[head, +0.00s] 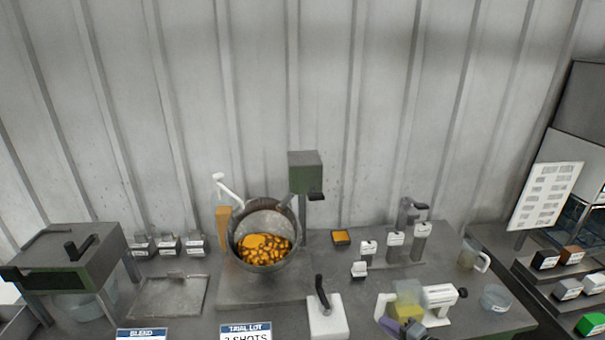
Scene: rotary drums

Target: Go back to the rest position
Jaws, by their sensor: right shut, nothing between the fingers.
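My right gripper (408,328) shows at the bottom edge, right of centre, small and partly cut off. It is shut and empty, just in front of a white device with a yellowish block (407,308). Whether it touches the device is hard to tell. My left gripper is out of view. A tilted round drum (240,220) stands at the table's centre with orange pieces (262,250) inside.
A green-black machine (75,255) stands at left beside a flat metal tray (168,297). A white block with a black lever (325,315) stands at front centre. Small labelled containers (396,245), a clear jug (470,255) and a clear bowl (495,298) occupy the right.

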